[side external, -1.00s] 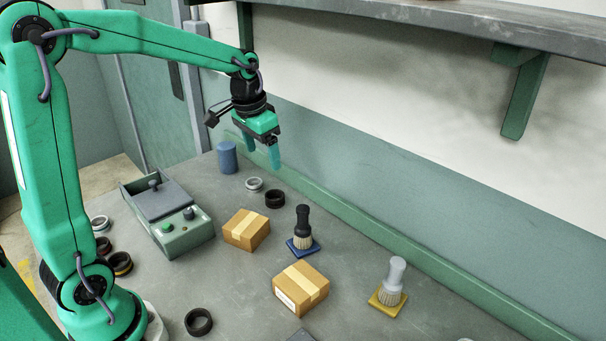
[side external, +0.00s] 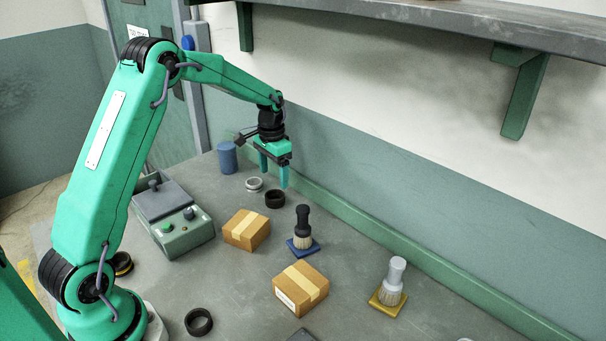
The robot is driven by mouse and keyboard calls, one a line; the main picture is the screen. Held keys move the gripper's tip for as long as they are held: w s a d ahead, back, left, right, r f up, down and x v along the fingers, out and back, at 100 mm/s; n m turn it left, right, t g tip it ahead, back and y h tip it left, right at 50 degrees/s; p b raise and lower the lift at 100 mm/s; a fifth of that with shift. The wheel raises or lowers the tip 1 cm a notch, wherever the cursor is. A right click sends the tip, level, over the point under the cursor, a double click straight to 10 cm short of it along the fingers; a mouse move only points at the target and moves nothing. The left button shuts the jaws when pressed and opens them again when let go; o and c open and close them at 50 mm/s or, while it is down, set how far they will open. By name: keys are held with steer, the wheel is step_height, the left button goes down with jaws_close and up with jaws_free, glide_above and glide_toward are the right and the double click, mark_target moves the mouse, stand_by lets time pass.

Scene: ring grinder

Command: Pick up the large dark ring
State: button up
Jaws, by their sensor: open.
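A dark ring (side external: 274,205) lies on the table towards the back, in front of the low green ledge. Another dark ring (side external: 199,333) lies at the front edge of the view and looks bigger there, but it is nearer the camera. I cannot tell for sure which is the large one. My gripper (side external: 273,173) is open and empty, with its two green fingers pointing down. It hangs above the back dark ring, apart from it as far as I can tell.
A silver ring (side external: 254,188) and a blue cylinder (side external: 227,158) stand left of the back ring. Two cardboard boxes (side external: 246,230) (side external: 300,288), a dark-handled brush (side external: 303,222) and a grey-handled brush (side external: 393,275) stand nearby. A grey-green machine (side external: 185,236) is at left.

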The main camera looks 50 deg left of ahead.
mark_target(275, 193)
steer(key=shift+f, duration=0.1)
steer(key=shift+f, duration=1.2)
steer(key=shift+f, duration=0.1)
steer(key=shift+f, duration=2.5)
steer(key=shift+c, duration=0.5)
steer(key=c, duration=1.1)
